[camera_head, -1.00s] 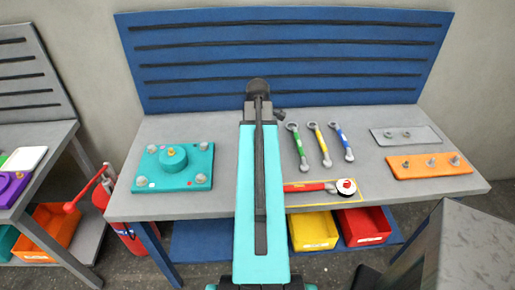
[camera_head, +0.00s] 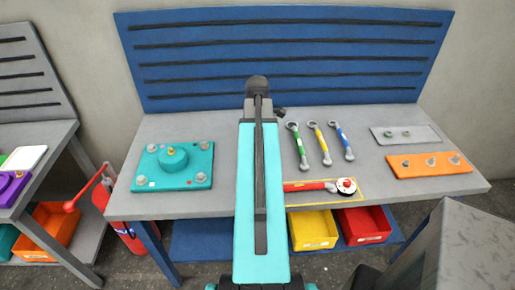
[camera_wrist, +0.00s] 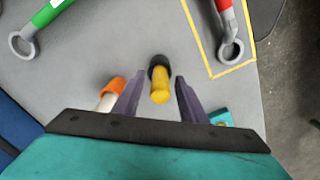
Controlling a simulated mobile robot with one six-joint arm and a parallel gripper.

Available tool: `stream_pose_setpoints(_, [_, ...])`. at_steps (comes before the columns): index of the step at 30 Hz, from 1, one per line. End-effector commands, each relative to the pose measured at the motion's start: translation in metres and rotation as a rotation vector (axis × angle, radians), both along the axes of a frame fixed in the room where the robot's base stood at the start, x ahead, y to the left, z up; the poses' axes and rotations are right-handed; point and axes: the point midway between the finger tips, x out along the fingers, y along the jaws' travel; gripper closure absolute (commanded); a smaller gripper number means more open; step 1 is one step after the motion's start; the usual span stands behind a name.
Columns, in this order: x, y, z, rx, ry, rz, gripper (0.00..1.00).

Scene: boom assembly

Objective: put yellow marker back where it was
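The yellow marker (camera_wrist: 160,88), a short yellow cylinder with a black end, shows in the wrist view between the two fingers of my gripper (camera_wrist: 158,92). The fingers are open, with a gap of grey bench visible on each side of the marker. I cannot tell whether the marker stands on the bench or how far the fingertips are above it. In the head view my turquoise arm reaches over the bench and hides the marker and the gripper.
On the bench (camera_head: 235,125), a white item with an orange end (camera_wrist: 110,90) lies close to the left finger. A green-handled wrench (camera_wrist: 40,20) and a red-handled tool (camera_wrist: 228,25) inside a yellow outline are near. A turquoise plate (camera_head: 172,167) sits left, an orange plate (camera_head: 430,166) right.

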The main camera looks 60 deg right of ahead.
Motion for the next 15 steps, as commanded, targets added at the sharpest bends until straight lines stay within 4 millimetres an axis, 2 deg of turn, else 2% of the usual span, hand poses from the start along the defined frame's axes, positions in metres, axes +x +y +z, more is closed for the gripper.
stream_pose_setpoints(15, [0.001, -0.001, 0.049, -0.002, -0.001, 0.0, 0.62])
